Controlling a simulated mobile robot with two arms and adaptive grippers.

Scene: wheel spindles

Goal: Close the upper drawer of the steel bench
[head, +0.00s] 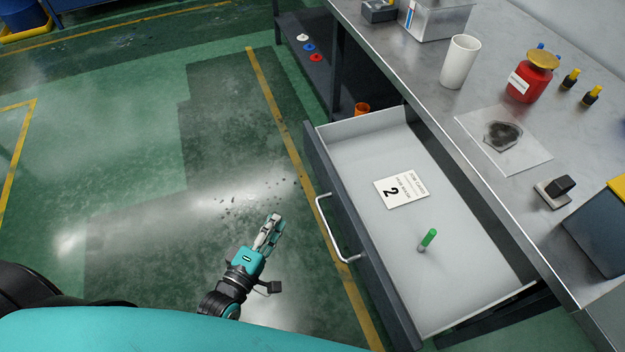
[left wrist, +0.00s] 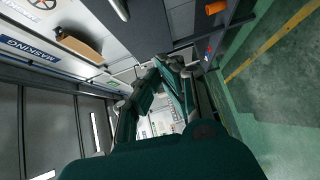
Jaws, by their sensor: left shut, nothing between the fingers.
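The upper drawer (head: 372,160) of the steel bench (head: 425,85) stands pulled far out in the head view. Its dark front carries a pale bar handle (head: 331,236) on the left side. Inside lie a white card (head: 402,190) marked 2 and a small green-topped item (head: 428,239). My left gripper (head: 273,219) is shut and empty, to the left of the drawer front and apart from the handle. In the left wrist view its fingers (left wrist: 170,66) are together, with nothing visible between them. My right gripper is not in view.
On the bench top stand a white cup (head: 460,62), a red jar (head: 531,78) and several small bottles. A dark lower shelf (head: 318,68) holds small coloured parts, and an orange piece (head: 361,109) is behind the drawer. Green floor (head: 140,180) left of the drawer is clear.

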